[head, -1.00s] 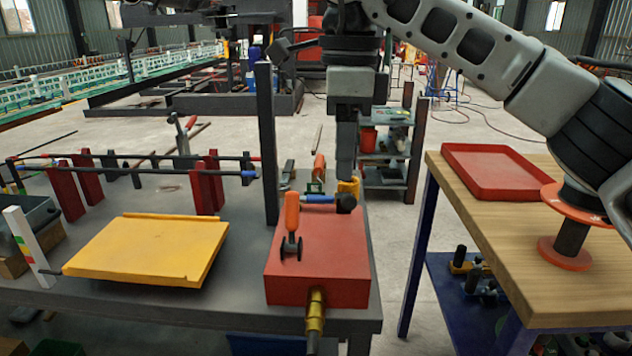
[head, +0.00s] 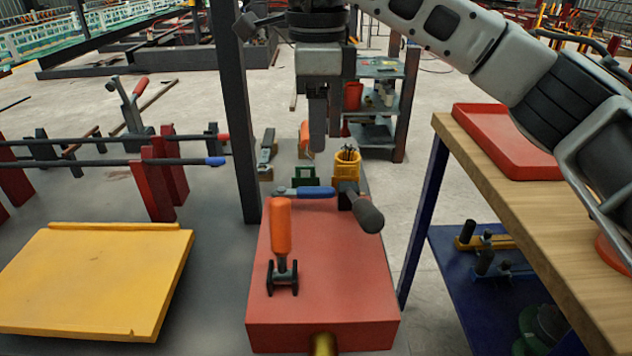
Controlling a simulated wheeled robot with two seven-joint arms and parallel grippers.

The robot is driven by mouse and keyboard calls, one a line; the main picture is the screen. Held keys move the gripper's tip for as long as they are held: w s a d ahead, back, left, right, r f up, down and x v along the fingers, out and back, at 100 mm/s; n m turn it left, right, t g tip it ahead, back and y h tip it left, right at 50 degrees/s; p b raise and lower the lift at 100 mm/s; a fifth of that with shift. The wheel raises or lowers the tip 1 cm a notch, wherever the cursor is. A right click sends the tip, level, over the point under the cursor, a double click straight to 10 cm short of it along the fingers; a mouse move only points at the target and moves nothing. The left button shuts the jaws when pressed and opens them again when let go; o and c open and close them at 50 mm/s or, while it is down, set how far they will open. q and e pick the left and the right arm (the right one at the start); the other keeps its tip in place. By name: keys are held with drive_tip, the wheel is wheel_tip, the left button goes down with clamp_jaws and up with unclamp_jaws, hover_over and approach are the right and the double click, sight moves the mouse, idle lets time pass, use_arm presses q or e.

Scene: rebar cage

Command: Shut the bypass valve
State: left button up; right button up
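A red block (head: 325,270) stands at the near right corner of the grey bench. An upright orange handle (head: 281,228) on a small black fork is on its top. A brass fitting (head: 323,344) sticks out of the block's front. No label shows which of these is the bypass valve. My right gripper (head: 317,145) points down above and behind the blue lever, apart from it. Its fingers are seen edge-on, so their opening is hidden. My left gripper is out of view.
A dark post (head: 234,110) rises just left of the red block. A yellow panel (head: 95,280) lies to the left. A wooden table (head: 530,210) with a red tray (head: 505,140) is at the right, across a gap.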

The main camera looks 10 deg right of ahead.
sight(317, 191)
wheel_tip(317, 191, down, 9)
drive_tip(key=shift+b, duration=0.35)
clamp_jaws()
